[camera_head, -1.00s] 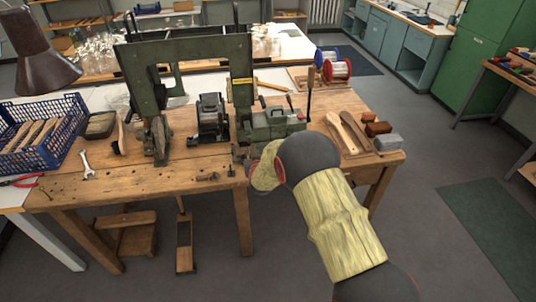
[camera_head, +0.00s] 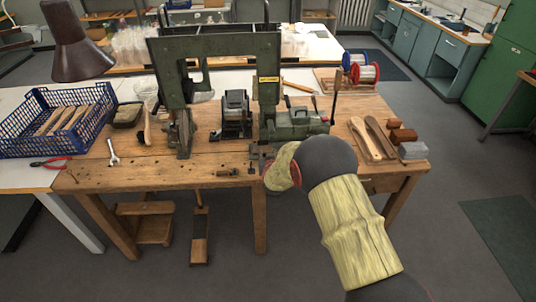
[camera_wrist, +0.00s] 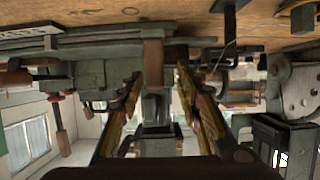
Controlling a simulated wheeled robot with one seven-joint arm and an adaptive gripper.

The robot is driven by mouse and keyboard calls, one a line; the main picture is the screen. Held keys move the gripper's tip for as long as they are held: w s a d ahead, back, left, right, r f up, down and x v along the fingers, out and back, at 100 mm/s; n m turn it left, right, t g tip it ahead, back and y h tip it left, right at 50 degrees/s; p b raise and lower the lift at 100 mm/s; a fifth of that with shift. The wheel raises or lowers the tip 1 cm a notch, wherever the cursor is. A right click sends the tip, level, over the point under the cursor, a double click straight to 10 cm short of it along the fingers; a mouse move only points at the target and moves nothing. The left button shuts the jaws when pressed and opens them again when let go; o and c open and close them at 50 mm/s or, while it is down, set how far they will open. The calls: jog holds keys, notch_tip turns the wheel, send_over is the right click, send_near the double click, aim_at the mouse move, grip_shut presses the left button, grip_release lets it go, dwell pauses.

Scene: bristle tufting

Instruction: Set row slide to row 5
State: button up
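The green tufting machine (camera_head: 268,75) stands on the wooden workbench (camera_head: 220,175), with a green slide unit (camera_head: 298,120) at its right front. I cannot tell for sure which part is the row slide or which row it is at. My arm reaches in from the lower right; its wrist hides my gripper's fingers in the head view. In the wrist view my gripper (camera_wrist: 157,88) is open, its fingers either side of a gap. A brown upright bar (camera_wrist: 153,65) and a dark green block (camera_wrist: 155,108) show in that gap; contact cannot be seen.
A blue crate (camera_head: 60,148) with wooden pieces, a wrench (camera_head: 112,152) and red pliers (camera_head: 50,162) lie to the left. Wooden brush bodies (camera_head: 365,138) and spools (camera_head: 362,70) are on the right. A dark lever (camera_head: 335,95) stands upright beside the slide unit.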

jog(key=shift+s, duration=0.1)
jog(key=v, duration=1.1)
jog(key=shift+s+r, duration=0.25)
jog(key=shift+s, duration=0.1)
jog(key=s+a+f+g+y, duration=0.1)
jog(key=s+a+f+g, duration=0.1)
jog(key=s+f+g, duration=0.4)
jog(key=s+f+n+g, duration=0.1)
jog(key=s+f+g, duration=0.1)
jog(key=s, duration=0.6)
jog(key=s+d+r, duration=0.4)
jog(key=s+r, duration=0.5)
jog(key=s+d+r, duration=0.5)
jog(key=s+r, duration=0.5)
jog(key=s+d+r+m+h, duration=0.1)
jog(key=s+d+r, duration=0.4)
jog(key=s+r, duration=0.4)
jog(key=shift+s+d+r, duration=0.25)
jog(key=shift+s+r, duration=0.15)
jog(key=shift+r, duration=0.25)
